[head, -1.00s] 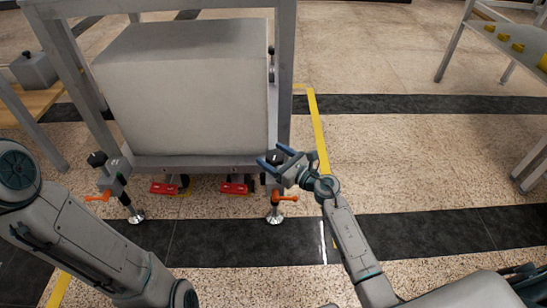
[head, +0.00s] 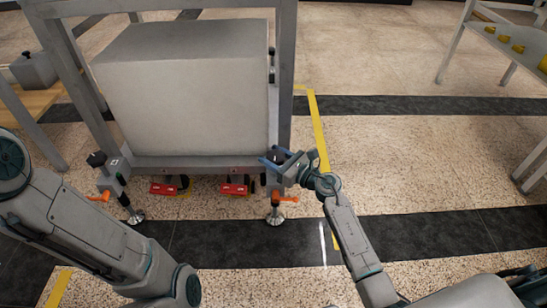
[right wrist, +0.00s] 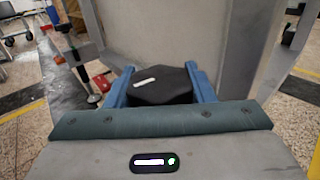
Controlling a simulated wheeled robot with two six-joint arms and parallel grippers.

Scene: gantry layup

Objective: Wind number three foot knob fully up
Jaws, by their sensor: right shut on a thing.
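A black faceted foot knob (right wrist: 160,88) with a white mark sits between the blue fingers of my right gripper (right wrist: 161,92) in the right wrist view. In the head view this knob (head: 277,156) tops the front right foot of the grey frame, and my right gripper (head: 275,157) is shut on it from the right. Below it are an orange lever (head: 285,199) and a round metal foot pad (head: 275,219) on the floor. I cannot read a number on the knob. My left gripper is out of view; only its arm shows.
Another black knob (head: 96,159) tops the front left foot, with an orange lever (head: 99,197) below. Red caster pedals (head: 234,189) sit under the frame (head: 287,80), which carries a large grey block (head: 185,95). Floor to the right is clear up to a table (head: 510,45).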

